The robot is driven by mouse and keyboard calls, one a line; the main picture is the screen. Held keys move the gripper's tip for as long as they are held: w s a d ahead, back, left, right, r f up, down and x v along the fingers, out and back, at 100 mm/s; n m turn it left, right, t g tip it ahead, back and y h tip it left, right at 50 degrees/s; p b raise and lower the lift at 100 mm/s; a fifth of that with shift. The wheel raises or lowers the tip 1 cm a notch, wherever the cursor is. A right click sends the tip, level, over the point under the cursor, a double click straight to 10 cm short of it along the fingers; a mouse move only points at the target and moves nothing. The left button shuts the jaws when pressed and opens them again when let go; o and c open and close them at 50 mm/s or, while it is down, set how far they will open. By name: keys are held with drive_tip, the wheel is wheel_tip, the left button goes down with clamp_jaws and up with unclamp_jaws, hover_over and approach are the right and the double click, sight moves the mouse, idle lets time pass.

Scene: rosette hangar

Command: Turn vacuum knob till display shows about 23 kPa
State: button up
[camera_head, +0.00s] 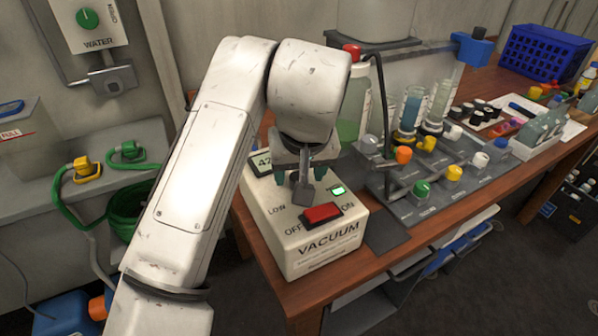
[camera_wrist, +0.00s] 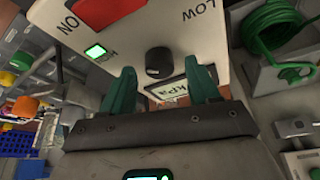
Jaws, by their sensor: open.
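The vacuum box (camera_head: 290,238) is cream, labelled VACUUM, and stands at the table's left end. Its dark knob (camera_head: 303,194) sits on the top face; in the wrist view the knob (camera_wrist: 159,63) is a black cylinder near the words LOW and HIGH. The display (camera_head: 262,162) shows "42" at its left; my gripper hides the rest. In the wrist view the display (camera_wrist: 194,75) shows upside-down "kPa". My gripper (camera_head: 303,178) is open over the knob, its green fingertips (camera_wrist: 160,70) to either side of it. I cannot tell whether they touch it.
A red OFF/ON switch (camera_head: 322,213) and a lit green lamp (camera_head: 338,190) are on the box. To the right, a grey manifold (camera_head: 425,200) carries coloured knobs, with bottles behind. A coiled green hose (camera_head: 128,208) hangs left of the table.

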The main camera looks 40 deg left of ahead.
drive_tip(key=shift+w+a+f, duration=0.1)
drive_tip(key=shift+a+f, duration=0.05)
drive_tip(key=shift+f, duration=0.3)
drive_tip(key=c, duration=1)
